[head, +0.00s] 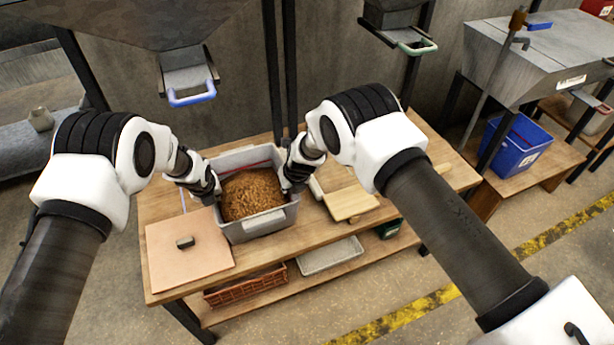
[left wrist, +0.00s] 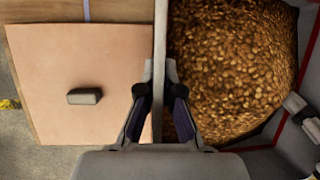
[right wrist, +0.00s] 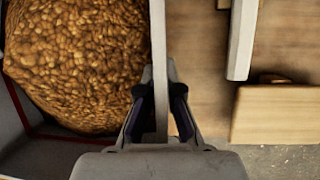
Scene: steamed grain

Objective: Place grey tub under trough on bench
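The grey tub (head: 262,226) stands on the wooden bench (head: 328,232), filled with brown grain (head: 250,195). My left gripper (head: 212,190) is at its left wall, with one finger on each side; in the left wrist view the fingers (left wrist: 159,95) close in on the rim. My right gripper (head: 291,182) holds the right wall the same way; its fingers (right wrist: 159,92) straddle the rim in the right wrist view. A grey trough (head: 120,22) with a blue-handled outlet (head: 191,95) hangs above and behind the bench, left of the tub.
A pinkish board (head: 180,262) with a small dark block (head: 185,242) lies left of the tub. A wooden board (head: 350,203) lies to the right. Another outlet has a green handle (head: 418,48). Below are a brown crate (head: 245,287) and pale tray (head: 330,256). A blue bin (head: 512,148) stands right.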

